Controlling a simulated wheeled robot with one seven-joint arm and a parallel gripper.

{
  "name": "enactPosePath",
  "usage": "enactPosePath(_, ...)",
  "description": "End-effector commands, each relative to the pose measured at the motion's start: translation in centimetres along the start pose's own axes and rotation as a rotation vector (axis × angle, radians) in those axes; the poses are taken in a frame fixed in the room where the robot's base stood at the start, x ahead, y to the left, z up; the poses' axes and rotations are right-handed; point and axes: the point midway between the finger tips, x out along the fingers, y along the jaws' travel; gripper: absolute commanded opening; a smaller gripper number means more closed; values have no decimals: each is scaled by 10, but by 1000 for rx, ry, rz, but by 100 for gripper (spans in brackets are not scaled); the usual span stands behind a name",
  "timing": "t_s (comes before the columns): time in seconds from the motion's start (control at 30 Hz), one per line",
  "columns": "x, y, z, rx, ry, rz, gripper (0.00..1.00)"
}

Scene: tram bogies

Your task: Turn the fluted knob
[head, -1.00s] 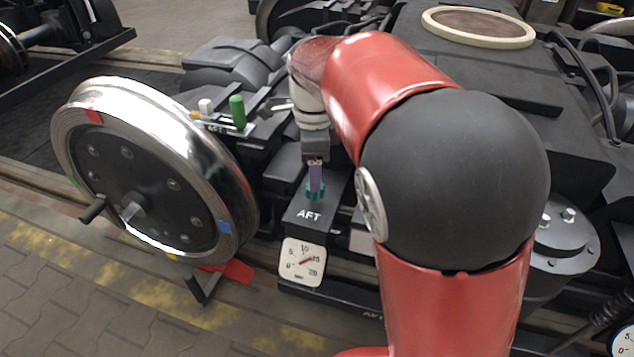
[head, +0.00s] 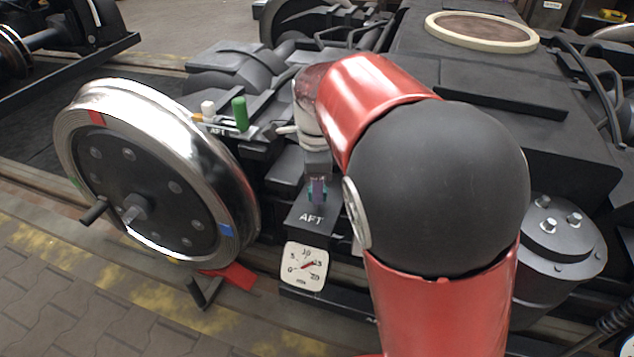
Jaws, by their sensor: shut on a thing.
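A white dial gauge (head: 305,266) with a red needle is on the front below the block; the needle points up and right, near 15.
A large steel wheel (head: 160,165) with a crank handle (head: 94,211) stands left of the block. Green (head: 240,114) and white (head: 208,110) levers stand behind it. A red wedge (head: 236,275) lies on the floor below. Dark bogie frame surrounds my arm.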

Motion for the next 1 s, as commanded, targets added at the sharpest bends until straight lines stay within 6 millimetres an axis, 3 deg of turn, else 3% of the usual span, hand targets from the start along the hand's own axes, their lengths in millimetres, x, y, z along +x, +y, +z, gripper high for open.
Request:
enactPosePath(0.47,-2,0,-1,-151,0,3,14)
enactPosePath(1.0,-2,0,-2,-647,0,1,14)
